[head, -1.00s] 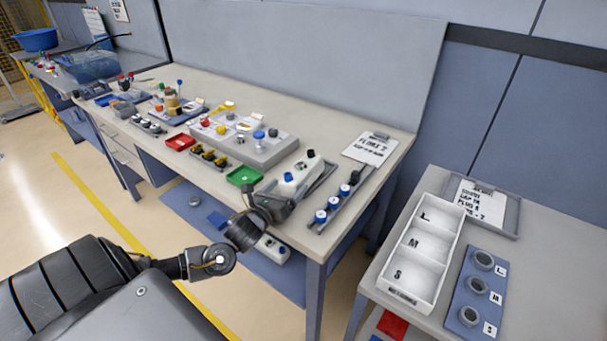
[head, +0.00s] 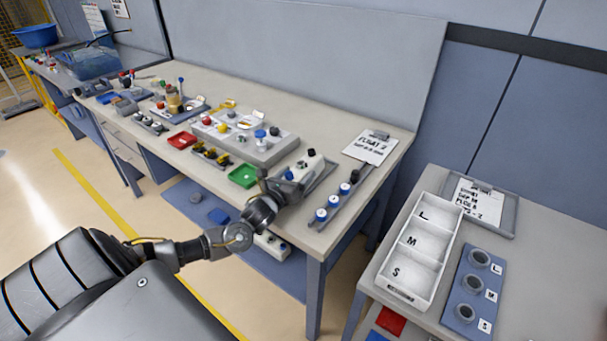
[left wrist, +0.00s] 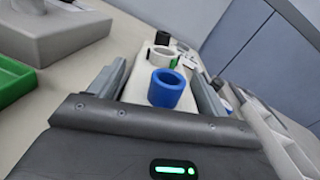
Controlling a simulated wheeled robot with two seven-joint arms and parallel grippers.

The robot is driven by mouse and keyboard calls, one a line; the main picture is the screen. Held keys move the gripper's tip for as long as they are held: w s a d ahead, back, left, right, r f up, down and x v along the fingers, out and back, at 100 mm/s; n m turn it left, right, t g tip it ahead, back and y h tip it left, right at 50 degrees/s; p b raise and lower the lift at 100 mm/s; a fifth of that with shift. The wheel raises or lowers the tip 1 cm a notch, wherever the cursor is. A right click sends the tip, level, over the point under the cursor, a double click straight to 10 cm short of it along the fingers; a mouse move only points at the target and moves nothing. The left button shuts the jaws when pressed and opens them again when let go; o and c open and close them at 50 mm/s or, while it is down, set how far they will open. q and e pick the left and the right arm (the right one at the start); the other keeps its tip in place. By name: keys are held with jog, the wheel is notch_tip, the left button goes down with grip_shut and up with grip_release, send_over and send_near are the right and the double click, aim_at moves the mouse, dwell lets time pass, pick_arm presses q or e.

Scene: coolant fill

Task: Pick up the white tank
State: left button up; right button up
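The white tank (head: 308,164) lies on its tray near the right end of the long bench, partly hidden by my left gripper (head: 283,184). In the left wrist view, the tank's white body (left wrist: 186,66) runs away from me, with a blue ring-shaped cap (left wrist: 167,88) nearest, then a white neck and a dark cap. My left gripper's fingers (left wrist: 160,92) are open, one on each side of the tank's near end. I cannot tell whether they touch it. My right gripper is not in view.
A rack with several blue-capped bottles (head: 333,202) stands just right of the tank. A green tray (head: 243,176) and a grey fixture block (head: 265,151) are to its left. A sign (head: 370,147) lies behind. A second bench holds a white L/M/S box (head: 412,291).

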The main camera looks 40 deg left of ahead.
pick_arm(q)
jog(key=c, duration=0.9)
jog(key=shift+r, duration=0.1)
jog(key=shift+c, duration=0.8)
jog(key=shift+r, duration=0.1)
